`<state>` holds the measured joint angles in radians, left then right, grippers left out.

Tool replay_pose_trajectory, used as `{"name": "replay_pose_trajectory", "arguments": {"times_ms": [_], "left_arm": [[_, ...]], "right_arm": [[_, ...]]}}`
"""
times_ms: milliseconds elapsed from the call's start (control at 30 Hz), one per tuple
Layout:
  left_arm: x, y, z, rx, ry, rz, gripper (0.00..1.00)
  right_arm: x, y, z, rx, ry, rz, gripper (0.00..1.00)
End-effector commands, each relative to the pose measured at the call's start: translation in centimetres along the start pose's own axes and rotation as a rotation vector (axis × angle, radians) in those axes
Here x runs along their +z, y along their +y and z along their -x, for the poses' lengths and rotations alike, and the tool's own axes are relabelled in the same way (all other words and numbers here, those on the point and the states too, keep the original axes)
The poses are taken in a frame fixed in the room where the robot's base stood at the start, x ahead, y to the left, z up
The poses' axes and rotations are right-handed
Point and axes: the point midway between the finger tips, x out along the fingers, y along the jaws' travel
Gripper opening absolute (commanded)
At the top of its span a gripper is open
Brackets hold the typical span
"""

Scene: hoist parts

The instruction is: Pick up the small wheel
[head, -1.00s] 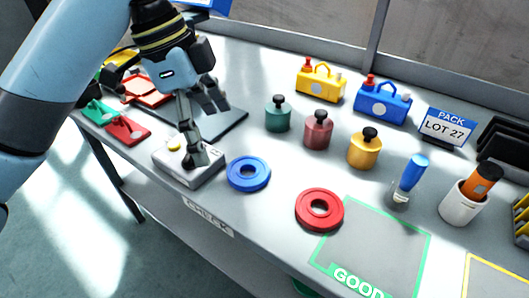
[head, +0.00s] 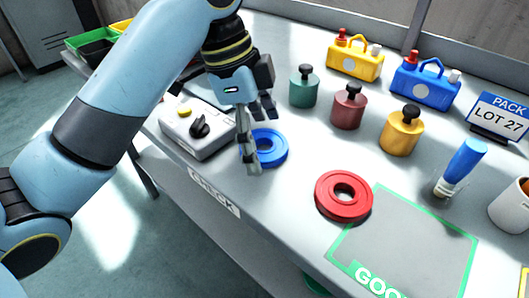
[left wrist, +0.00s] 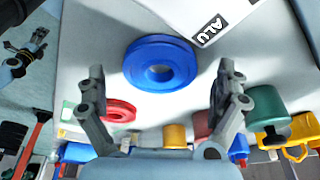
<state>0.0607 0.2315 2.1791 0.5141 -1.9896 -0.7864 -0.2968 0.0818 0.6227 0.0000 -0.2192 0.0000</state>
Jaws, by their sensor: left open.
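The blue wheel (head: 268,148), which looks the smaller of two flat rings, lies flat on the grey bench. It also shows in the left wrist view (left wrist: 160,63). My left gripper (head: 259,140) is open and empty, with its fingers above and partly in front of this wheel. In the left wrist view the wheel lies between and beyond the two spread fingers (left wrist: 162,82). The red wheel (head: 344,196) lies flat to the right, at the edge of the green-outlined mat. What seems to be my right gripper (left wrist: 36,40) shows small at the left of the wrist view.
A grey box with a black knob (head: 198,128) stands left of the blue wheel. Green (head: 304,87), dark red (head: 348,107) and yellow (head: 402,132) knobbed weights stand behind. The green-outlined mat (head: 405,248) is bare in its middle.

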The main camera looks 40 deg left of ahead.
Motion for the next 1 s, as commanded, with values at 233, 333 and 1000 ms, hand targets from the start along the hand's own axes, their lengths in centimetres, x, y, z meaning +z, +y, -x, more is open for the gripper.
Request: {"name": "replay_pose_trajectory", "arguments": {"times_ms": [233,333,1000], "left_arm": [[0.01,-0.03,-0.3,-0.001,-0.001,-0.001,1.0],[0.0,-0.03,-0.29,-0.001,-0.001,-0.001,0.91],[-0.04,-0.06,-0.24,-0.003,0.001,-0.001,0.15]], "right_arm": [[0.07,0.0,-0.09,0.0,-0.001,0.0,0.78],[0.2,-0.01,-0.08,0.0,-0.003,0.0,0.78],[0.52,-0.3,-0.08,-0.003,-0.008,-0.001,0.78]]}}
